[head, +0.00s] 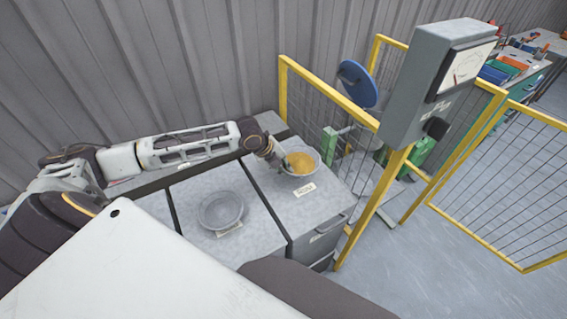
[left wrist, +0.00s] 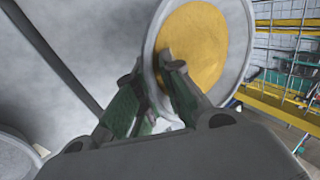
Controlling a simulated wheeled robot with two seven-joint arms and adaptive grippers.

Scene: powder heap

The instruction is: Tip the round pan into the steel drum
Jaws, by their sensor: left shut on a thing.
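The round pan (head: 314,171) is a pale grey dish with yellow-orange powder (head: 301,162) in it. It is at the right end of the grey cabinet tops, looking roughly level; I cannot tell whether it touches the top. My left gripper (head: 281,163) is shut on the pan's near-left rim. In the left wrist view, the fingers (left wrist: 152,78) straddle the rim of the pan (left wrist: 151,45), and one fingertip overlaps the powder. I cannot make out a steel drum for certain in either view. My right gripper is not in view.
A second grey round dish (head: 221,211), with no powder visible, sits on the cabinet (head: 190,185) to the left. A yellow-framed mesh fence (head: 338,98) and a grey gauge box (head: 430,80) stand right of the pan. Open floor (head: 400,275) lies at lower right.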

